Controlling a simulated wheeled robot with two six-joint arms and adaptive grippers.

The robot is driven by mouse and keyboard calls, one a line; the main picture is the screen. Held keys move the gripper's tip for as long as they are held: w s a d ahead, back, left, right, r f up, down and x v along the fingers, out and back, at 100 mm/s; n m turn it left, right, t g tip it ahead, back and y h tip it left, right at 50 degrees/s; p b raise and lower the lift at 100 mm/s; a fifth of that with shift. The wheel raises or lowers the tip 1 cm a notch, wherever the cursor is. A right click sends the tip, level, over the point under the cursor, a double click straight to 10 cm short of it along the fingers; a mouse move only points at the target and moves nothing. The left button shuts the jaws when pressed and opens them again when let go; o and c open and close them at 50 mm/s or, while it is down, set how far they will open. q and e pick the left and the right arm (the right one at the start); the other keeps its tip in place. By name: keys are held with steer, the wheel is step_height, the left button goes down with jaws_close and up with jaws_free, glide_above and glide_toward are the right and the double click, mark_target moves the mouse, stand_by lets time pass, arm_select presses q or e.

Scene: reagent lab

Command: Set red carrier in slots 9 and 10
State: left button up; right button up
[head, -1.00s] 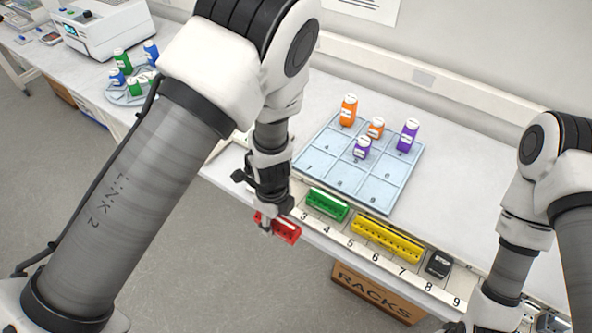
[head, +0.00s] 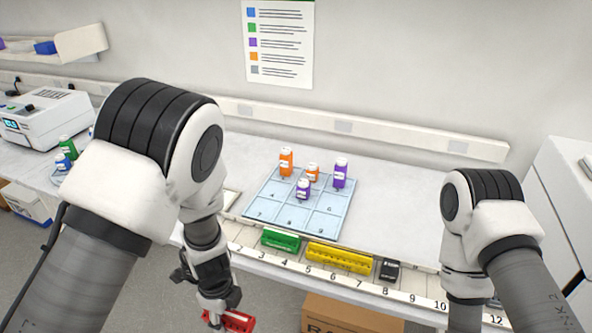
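The red carrier (head: 238,321) is at the bottom of the head view, in front of the bench edge. My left gripper (head: 216,315) is shut on its left end and holds it off the bench. The numbered slot strip (head: 412,297) runs along the bench front. Slots 9 and 10 lie to the right of the black block, and the rail behind those numbers looks empty. My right gripper is not visible; its arm comes down at the right, near numbers 10 to 12, and hides part of the strip there.
On the strip, a green carrier (head: 281,240) stands near 3 and 4, a yellow carrier (head: 340,257) near 5 to 7, and a black block (head: 389,270) near 8. Behind them, a blue grid tray (head: 262,208) holds orange and purple bottles. A cardboard box (head: 350,314) sits below the bench.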

arm_select(q)
steer(key=w+f+b, duration=0.1)
steer(key=b, duration=0.1)
steer(key=w+f+b, duration=0.2)
steer(key=shift+w+a+f, duration=0.2)
steer(key=shift+a+f, duration=0.05)
steer(key=shift+a, duration=0.1)
jaws_close()
steer(key=a+n+b, duration=0.1)
steer(key=n, duration=0.6)
steer(key=w+a+n+b, duration=0.1)
steer(key=n+b, duration=0.1)
steer(key=n, duration=0.5)
steer(key=w+a+f+n+b, duration=0.1)
steer(key=n, duration=0.6)
steer(key=shift+w+a+n+b, duration=0.1)
steer(key=shift+a+n+b, duration=0.2)
steer(key=shift+n, duration=0.1)
steer(key=shift+h, duration=0.3)
